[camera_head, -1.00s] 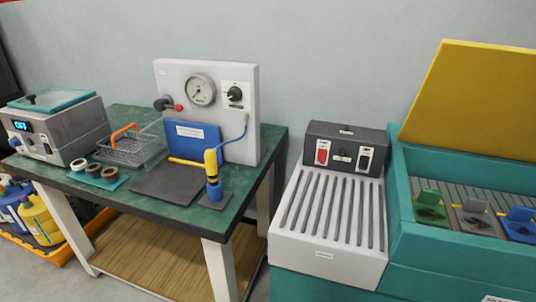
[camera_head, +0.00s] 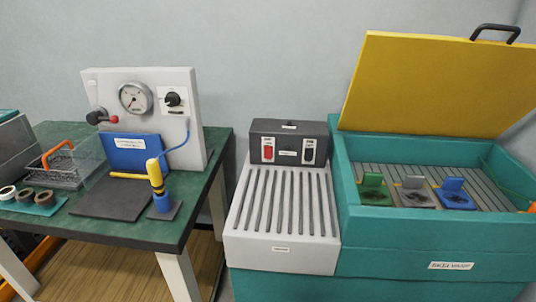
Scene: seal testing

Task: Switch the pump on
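No part is clearly marked as the pump; the small labels are too small to read. A dark control box (camera_head: 290,142) stands at the back of a white slatted unit (camera_head: 280,252). It carries a red switch (camera_head: 268,150) on the left and a black switch (camera_head: 309,152) on the right; I cannot tell their positions. To the left, an upright grey panel (camera_head: 186,135) carries a round gauge (camera_head: 135,98), a black rotary knob (camera_head: 174,99) and a red-tipped lever (camera_head: 103,117). Neither of my grippers is in view.
The green-topped table (camera_head: 125,229) holds a wire basket (camera_head: 70,165), several rings on a teal mat and a yellow-and-blue tool (camera_head: 157,185). A teal chest (camera_head: 400,231) with its yellow lid (camera_head: 420,88) raised stands right, holding green, grey and blue trays. A gap separates the table and slatted unit.

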